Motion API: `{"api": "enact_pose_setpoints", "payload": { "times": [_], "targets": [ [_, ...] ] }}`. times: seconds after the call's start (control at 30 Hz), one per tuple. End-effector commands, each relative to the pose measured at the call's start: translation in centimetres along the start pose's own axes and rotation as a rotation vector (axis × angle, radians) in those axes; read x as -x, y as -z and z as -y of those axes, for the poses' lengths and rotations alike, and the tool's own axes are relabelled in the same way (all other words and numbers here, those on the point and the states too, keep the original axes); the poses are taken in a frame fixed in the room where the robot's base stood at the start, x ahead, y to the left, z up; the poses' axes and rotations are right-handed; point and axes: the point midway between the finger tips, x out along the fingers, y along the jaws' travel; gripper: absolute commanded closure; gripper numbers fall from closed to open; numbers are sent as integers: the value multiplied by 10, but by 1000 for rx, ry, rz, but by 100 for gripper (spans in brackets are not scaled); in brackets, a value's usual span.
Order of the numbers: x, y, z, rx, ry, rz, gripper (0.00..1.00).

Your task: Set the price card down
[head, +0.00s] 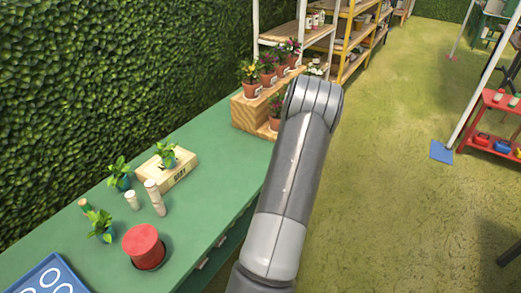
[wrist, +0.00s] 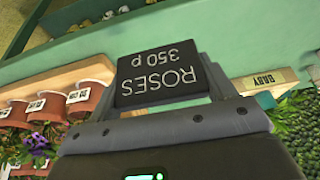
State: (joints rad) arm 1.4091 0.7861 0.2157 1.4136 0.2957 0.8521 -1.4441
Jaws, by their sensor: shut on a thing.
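The price card (wrist: 160,78) is dark with "ROSES 350 p" in pale letters, upside down in the wrist view. My gripper (wrist: 163,106) is shut on it, and the card stands out beyond the fingers. In the head view my arm hides both the gripper and the card. The green counter (head: 205,140) runs along the hedge; it also shows behind the card in the wrist view (wrist: 245,40). I cannot tell how far the card is from any surface.
Potted flowers with small cards stand on a wooden stepped stand (head: 245,115) at the counter's far end. A wooden box (head: 182,177), small plants, pale cylinders, a red pot (head: 143,243) and a blue tray (head: 45,280) occupy the near part. The counter between box and stand looks clear.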

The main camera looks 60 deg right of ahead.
Motion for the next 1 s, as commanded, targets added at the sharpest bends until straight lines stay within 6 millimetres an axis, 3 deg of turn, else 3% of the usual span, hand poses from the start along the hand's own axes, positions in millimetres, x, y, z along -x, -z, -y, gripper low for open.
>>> {"api": "enact_pose_setpoints", "payload": {
  "times": [0.13, 0.23, 0.5, 0.7, 0.87, 1.0],
  "targets": [
    [3, 2, 6, 26, 11, 1, 46],
    [-3, 17, 27, 106, 44, 5, 46],
    [-24, 72, 125, 484, 200, 9, 46],
    [-32, 91, 178, 682, 283, 3, 46],
    [-43, 101, 195, 735, 306, 0, 46],
    [-69, 119, 206, 738, 308, 0, 46]
  ]
}}
